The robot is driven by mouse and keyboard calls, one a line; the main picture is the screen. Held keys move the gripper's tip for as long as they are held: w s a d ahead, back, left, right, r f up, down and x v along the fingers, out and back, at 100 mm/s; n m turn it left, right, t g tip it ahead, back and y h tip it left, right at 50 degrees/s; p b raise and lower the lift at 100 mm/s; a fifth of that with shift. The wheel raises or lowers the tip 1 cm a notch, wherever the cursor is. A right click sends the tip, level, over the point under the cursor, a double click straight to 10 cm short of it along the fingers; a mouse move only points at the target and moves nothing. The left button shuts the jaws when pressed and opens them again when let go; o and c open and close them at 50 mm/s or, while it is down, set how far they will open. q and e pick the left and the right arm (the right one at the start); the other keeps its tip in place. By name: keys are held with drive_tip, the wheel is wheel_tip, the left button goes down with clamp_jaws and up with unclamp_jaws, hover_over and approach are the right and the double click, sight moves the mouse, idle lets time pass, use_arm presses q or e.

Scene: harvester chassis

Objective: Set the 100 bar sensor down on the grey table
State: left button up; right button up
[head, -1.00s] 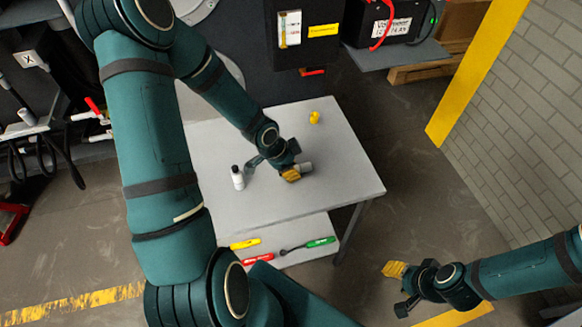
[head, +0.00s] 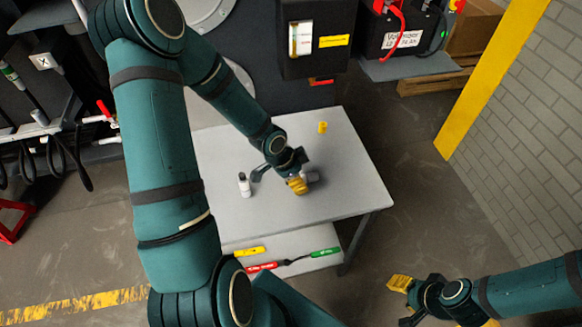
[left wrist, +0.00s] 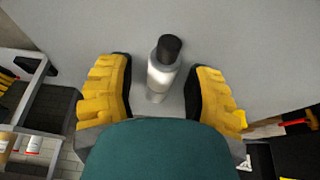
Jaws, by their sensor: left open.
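The grey table (head: 355,185) stands in the middle of the head view. My left gripper (head: 279,180) is open low over the table. In the left wrist view, a pale cylinder with a black top (left wrist: 160,75) shows between the two spread yellow fingers, with gaps on both sides. My right gripper (head: 402,298) hangs over the floor at the lower right; its finger gap is unclear.
A small yellow piece (head: 322,127) stands near the table's back edge. Yellow, red and green-handled tools lie on a lower shelf (head: 310,262). A black box (head: 315,40) hangs behind the table. The table's right part is clear.

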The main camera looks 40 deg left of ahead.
use_arm(q)
drive_tip(key=v, duration=1.1)
drive_tip(key=shift+s+r, duration=0.15)
drive_tip(key=shift+r, duration=0.1)
idle(0.4)
